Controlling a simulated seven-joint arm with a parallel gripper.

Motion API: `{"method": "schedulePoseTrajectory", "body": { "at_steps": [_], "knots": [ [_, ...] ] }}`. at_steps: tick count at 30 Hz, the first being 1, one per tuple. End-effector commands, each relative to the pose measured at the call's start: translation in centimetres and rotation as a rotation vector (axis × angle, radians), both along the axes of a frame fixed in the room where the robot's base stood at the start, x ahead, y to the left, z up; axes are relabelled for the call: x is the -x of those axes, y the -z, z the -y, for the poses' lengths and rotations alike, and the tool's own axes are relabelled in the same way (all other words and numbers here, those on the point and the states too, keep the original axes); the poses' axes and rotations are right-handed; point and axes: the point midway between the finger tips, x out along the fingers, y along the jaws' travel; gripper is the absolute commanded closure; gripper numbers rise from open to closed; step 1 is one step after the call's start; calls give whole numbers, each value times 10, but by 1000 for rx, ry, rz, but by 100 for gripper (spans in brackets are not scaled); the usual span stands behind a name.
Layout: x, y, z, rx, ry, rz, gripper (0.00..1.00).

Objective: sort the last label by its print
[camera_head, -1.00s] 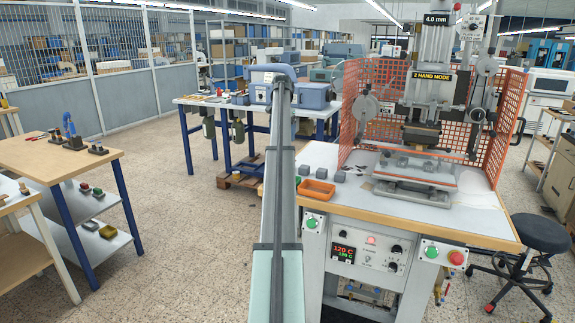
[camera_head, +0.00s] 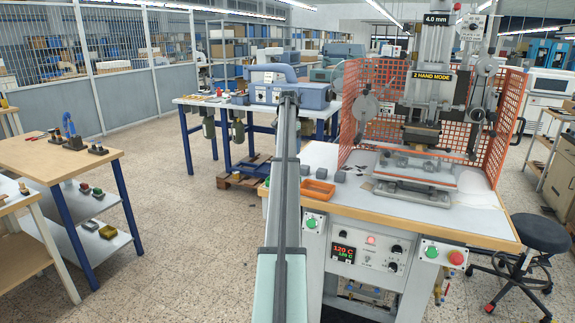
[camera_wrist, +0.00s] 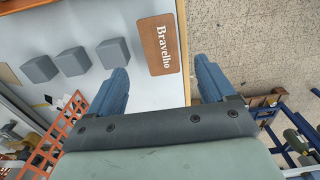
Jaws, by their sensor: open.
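The label is a brown rectangle with white print reading "Bravelho" (camera_wrist: 157,59). It lies flat on the white worktop close to its edge in the wrist view. My gripper (camera_wrist: 162,66) is open, with its two blue-grey fingers spread apart. The label shows between the fingertips with nothing gripped; the height of the fingers above it is hard to tell. In the head view my arm hides the left part of the press table, and the label cannot be made out there.
Grey blocks (camera_wrist: 73,61) stand in a row left of the label. An orange tray (camera_head: 318,189) sits at the press table's front left. The stamping press (camera_head: 420,135) has an orange mesh guard (camera_head: 357,100). Tiled floor lies beyond the worktop edge.

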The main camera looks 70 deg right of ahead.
Motion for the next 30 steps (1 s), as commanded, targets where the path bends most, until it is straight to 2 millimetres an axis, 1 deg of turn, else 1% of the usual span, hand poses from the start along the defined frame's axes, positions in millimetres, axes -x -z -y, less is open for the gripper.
{"method": "schedulePoseTrajectory", "body": {
  "at_steps": [5, 12, 15, 20, 30],
  "knots": [
    [-1, 17, -2, -1, 0, -1, 17],
    [-1, 47, -3, -1, 0, 0, 17],
    [-2, 50, -3, 0, 0, 0, 17],
    [-2, 50, -2, 0, 0, 0, 17],
    [-2, 50, -2, 0, 0, 0, 49]
  ]
}}
